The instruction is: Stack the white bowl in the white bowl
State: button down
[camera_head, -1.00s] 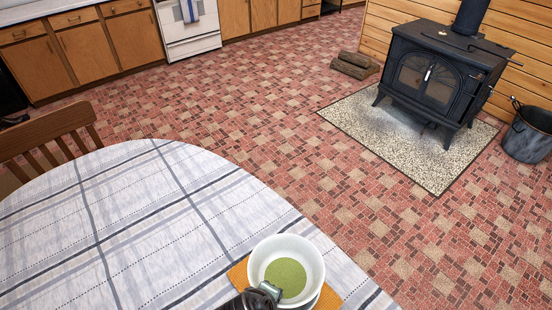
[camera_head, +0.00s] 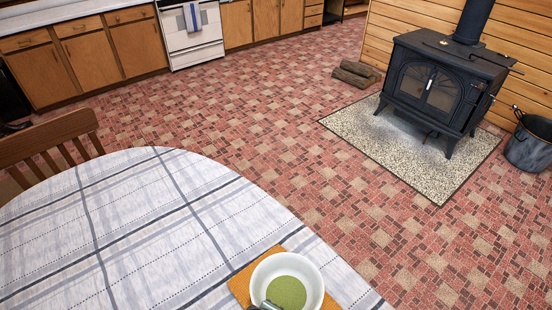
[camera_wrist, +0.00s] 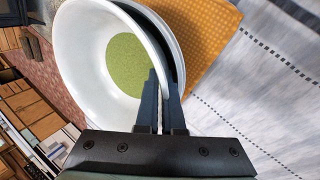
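The upper white bowl (camera_head: 258,275) has a green inside bottom and sits above the orange mat near the table's front edge. In the wrist view the same bowl (camera_wrist: 82,75) is tilted in the picture. A second white bowl (camera_wrist: 177,38) shows as an outer rim behind it, with a dark gap between the two rims. Most of this lower bowl is hidden. My gripper (camera_wrist: 160,82) is closed on the upper bowl's rim, one finger inside and one outside. In the head view only a bit of my gripper (camera_head: 268,305) shows at the bottom edge. I cannot tell whether the bowls touch.
An orange mat (camera_head: 238,281) lies under the bowls on a round table with a plaid cloth (camera_head: 130,230). A wooden chair (camera_head: 50,140) stands at the left. The floor toward the black stove (camera_head: 435,85) is open. The cloth left of the mat is bare.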

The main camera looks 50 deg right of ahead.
jog(key=c, duration=1.3)
grip_release()
jog(key=shift+r, duration=0.1)
jog(key=v, duration=0.6)
jog(key=p+v, duration=0.1)
jog(key=v, duration=0.6)
jog(key=shift+d, duration=0.25)
jog(key=shift+r, duration=0.1)
